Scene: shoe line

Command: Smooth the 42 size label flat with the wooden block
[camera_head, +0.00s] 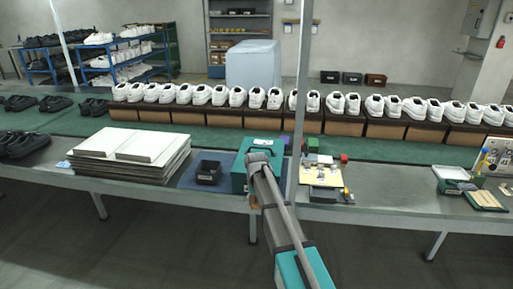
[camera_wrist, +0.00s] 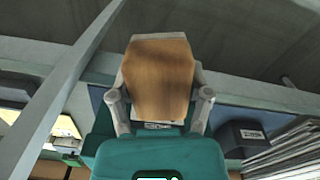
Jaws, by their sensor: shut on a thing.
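In the wrist view, my gripper (camera_wrist: 160,101) is shut on the wooden block (camera_wrist: 160,75), with one finger on each side of it. The block hides part of that area, and I cannot read a size number. In the head view, my arm reaches over the workbench to a teal box (camera_head: 238,182) on a blue mat. The arm covers part of the box. A small brown patch of the block (camera_head: 254,204) shows near the bench's front edge. I cannot tell whether the block touches the label.
A dark bin (camera_head: 208,172) and a stack of white boards (camera_head: 130,150) are left of the teal box. A grey post (camera_head: 298,110) rises close to its right. A yellow board with small parts (camera_head: 321,172) lies beyond the post. White shoes line the back.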

